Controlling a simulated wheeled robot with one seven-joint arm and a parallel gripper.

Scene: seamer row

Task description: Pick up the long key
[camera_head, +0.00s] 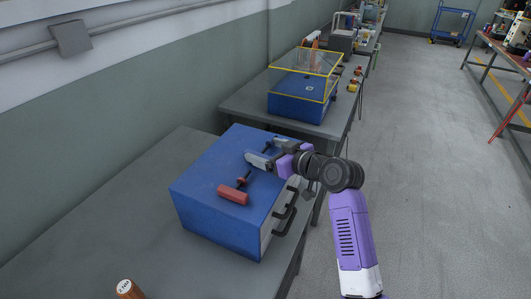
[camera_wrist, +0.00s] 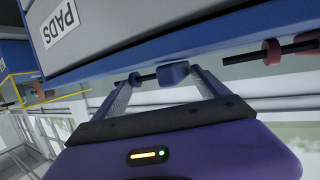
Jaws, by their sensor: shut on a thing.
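My gripper (camera_head: 262,152) is over the top of a blue cabinet in the head view. A second key with a red cylindrical handle (camera_head: 233,195) and dark shaft lies nearer on the cabinet top. Its shaft also shows at right in the wrist view (camera_wrist: 299,47). I cannot tell which key is longer.
The blue cabinet (camera_head: 205,195) stands on a grey bench (camera_head: 110,225), with dark pull handles on its right face. Behind is another blue box with a yellow-framed clear cover (camera_head: 305,75). A brown-handled object (camera_head: 128,289) stands at the front.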

